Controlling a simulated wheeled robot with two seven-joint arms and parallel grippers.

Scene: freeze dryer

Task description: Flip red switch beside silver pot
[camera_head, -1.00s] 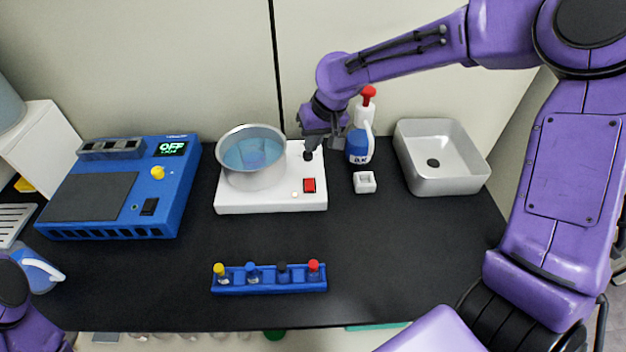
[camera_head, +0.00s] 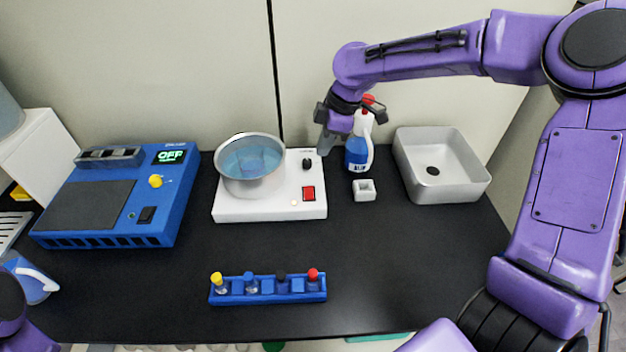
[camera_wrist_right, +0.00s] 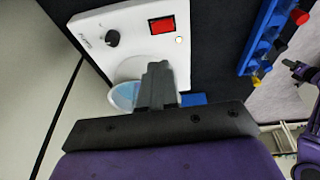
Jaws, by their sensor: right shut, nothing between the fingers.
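The red switch (camera_head: 308,193) sits on the front right of a white hot plate (camera_head: 262,209), and it also shows in the right wrist view (camera_wrist_right: 162,25). The silver pot (camera_head: 250,176) stands on the plate, left of the switch, with blue liquid and an object in it. A black knob (camera_head: 307,164) is behind the switch. My right gripper (camera_head: 326,147) is shut and empty above the plate's back right corner, apart from the switch. In the right wrist view its fingers (camera_wrist_right: 158,68) hide part of the pot.
A small white holder (camera_head: 364,190) and a white basin (camera_head: 441,190) are to the right. A blue device (camera_head: 120,195) showing OFF is at left. A blue rack (camera_head: 267,293) with capped vials lies in front.

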